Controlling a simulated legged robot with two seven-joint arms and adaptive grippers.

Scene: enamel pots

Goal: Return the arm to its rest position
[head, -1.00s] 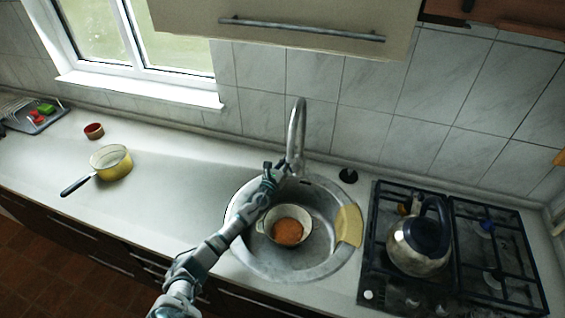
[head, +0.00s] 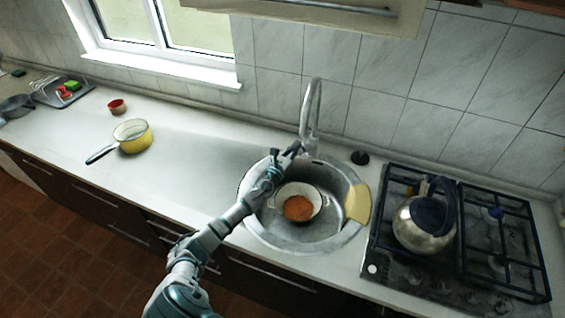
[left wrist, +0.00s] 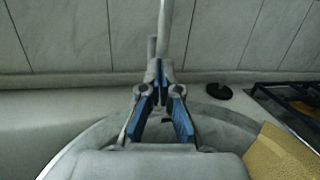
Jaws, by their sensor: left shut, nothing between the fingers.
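My left arm reaches in from the bottom of the head view to the sink. My left gripper (head: 294,150) is over the back left part of the round metal sink (head: 262,232), close to the faucet (head: 311,112). In the left wrist view the gripper (left wrist: 160,72) has its fingers together with nothing between them, and the faucet rises behind it; I cannot tell whether they touch. A pale enamel pot (head: 318,192) with orange-brown contents sits in the sink, below and right of the gripper. My right gripper is not in view.
A yellow pan (head: 133,137) and a small red bowl (head: 117,106) stand on the left counter. A yellow cloth-like piece (head: 357,203) lies on the sink's right rim. A kettle (head: 424,222) stands on the stove (head: 503,262).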

